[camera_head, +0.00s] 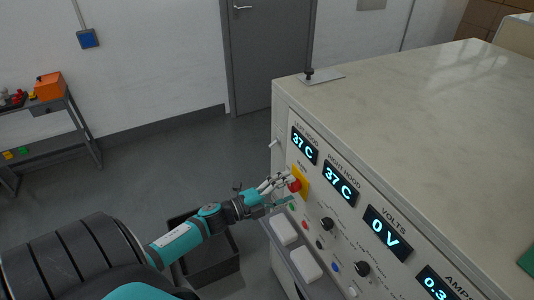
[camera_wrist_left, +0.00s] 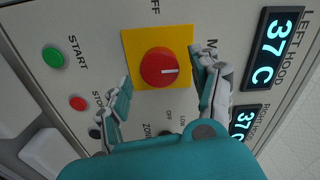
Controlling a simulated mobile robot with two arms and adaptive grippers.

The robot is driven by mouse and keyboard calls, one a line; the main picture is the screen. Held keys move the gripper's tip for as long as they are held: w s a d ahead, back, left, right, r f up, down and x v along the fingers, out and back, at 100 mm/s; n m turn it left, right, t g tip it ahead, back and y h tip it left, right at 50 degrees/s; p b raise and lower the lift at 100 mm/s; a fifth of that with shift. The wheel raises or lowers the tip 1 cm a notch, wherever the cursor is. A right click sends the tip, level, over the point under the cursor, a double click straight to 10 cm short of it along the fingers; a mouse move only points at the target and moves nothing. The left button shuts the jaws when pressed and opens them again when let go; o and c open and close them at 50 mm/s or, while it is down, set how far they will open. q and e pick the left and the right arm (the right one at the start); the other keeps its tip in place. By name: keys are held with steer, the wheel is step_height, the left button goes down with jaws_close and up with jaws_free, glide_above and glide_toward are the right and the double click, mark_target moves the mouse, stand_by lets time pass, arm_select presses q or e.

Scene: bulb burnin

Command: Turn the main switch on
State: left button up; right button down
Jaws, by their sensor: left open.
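The main switch is a round red knob (camera_head: 295,186) on a yellow plate (camera_head: 302,175), at the left end of the panel front. In the left wrist view the red knob (camera_wrist_left: 157,68) shows a white mark pointing to picture right. "FF" of a label shows at the top edge, and a partly covered label starting with "M" shows at right. My left gripper (camera_head: 283,187) is in front of the knob. In the left wrist view its open fingers (camera_wrist_left: 160,72) lie either side of the knob; I cannot tell whether they touch it. My right gripper is not in view.
A green START button (camera_wrist_left: 53,57) and a red button (camera_wrist_left: 77,103) sit beside the plate. Lit displays include the left hood (camera_head: 304,146) and volts (camera_head: 387,232). A shelf with white blocks (camera_head: 284,229) juts out below. A dark bin (camera_head: 212,265) stands under my left arm.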

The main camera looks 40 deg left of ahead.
arm_select(q)
steer(key=v, duration=1)
steer(key=shift+w, duration=0.1)
steer(key=s+f+n+g+y, duration=0.2)
steer(key=s+f+n, duration=0.15)
steer(key=f, duration=0.65)
steer(key=s+a+f+n+g+y, duration=0.1)
steer(key=s+f+n+g+y, duration=0.3)
steer(key=f, duration=0.7)
steer(key=s+f+n+y, duration=0.15)
steer(key=f+n, duration=0.35)
steer(key=f, duration=0.5)
steer(key=s+d+f+n+g, duration=0.2)
steer(key=s+d+f+g, duration=0.2)
steer(key=s+d+f, duration=0.3)
steer(key=s+d+f+n+g, duration=0.3)
steer(key=s+f, duration=0.7)
steer(key=s, duration=0.7)
steer(key=d+g, duration=0.2)
steer(key=d, duration=0.2)
steer(key=shift+s+g+h, duration=0.3)
steer(key=shift+s+h, duration=0.05)
